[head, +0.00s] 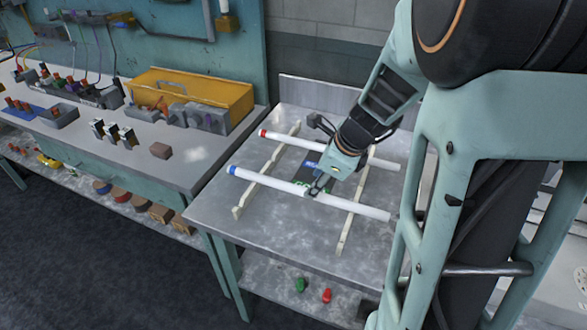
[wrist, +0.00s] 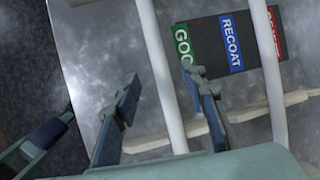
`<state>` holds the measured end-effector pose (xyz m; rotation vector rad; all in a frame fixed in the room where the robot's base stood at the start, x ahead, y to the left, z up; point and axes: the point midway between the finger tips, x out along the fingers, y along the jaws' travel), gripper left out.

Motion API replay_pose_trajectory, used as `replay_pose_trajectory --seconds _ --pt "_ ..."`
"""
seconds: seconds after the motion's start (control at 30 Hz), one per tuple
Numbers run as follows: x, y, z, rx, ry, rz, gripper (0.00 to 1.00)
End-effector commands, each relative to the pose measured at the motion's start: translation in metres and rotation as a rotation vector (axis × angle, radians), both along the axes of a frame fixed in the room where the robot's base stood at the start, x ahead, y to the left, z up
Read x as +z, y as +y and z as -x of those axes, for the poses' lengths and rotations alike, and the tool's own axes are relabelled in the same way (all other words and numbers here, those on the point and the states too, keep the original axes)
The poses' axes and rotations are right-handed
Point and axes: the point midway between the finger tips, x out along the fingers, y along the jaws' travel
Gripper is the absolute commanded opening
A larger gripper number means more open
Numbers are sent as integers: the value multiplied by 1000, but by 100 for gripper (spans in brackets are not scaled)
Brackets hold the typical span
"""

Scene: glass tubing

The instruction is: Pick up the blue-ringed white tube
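The blue-ringed white tube (head: 270,182) lies across two pale wooden rails on the metal table, its blue ring at the left end. My gripper (head: 315,188) is down over the tube's middle. In the wrist view my gripper (wrist: 160,75) is open, with one finger on each side of the white tube (wrist: 157,58). Gaps show between the tube and both fingers. The blue ring is out of sight in the wrist view.
A red-ringed white tube (head: 297,142) lies behind, roughly parallel; it also shows in the wrist view (wrist: 266,60). A dark card marked RECOAT (wrist: 208,70) lies under the tubes. The left rail (head: 248,198) and right rail (head: 345,232) hold both. A workbench with a yellow toolbox (head: 215,93) stands left.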

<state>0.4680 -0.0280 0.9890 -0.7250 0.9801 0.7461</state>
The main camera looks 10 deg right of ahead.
Motion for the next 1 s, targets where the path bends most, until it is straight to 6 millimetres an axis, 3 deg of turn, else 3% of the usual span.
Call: replay_pose_trajectory --seconds 0.4,0.67,1.0 --pt "-46 13 -18 0 2 0 39" --pt "-48 14 -20 0 0 0 39" --pt "-48 14 -20 0 0 0 4"
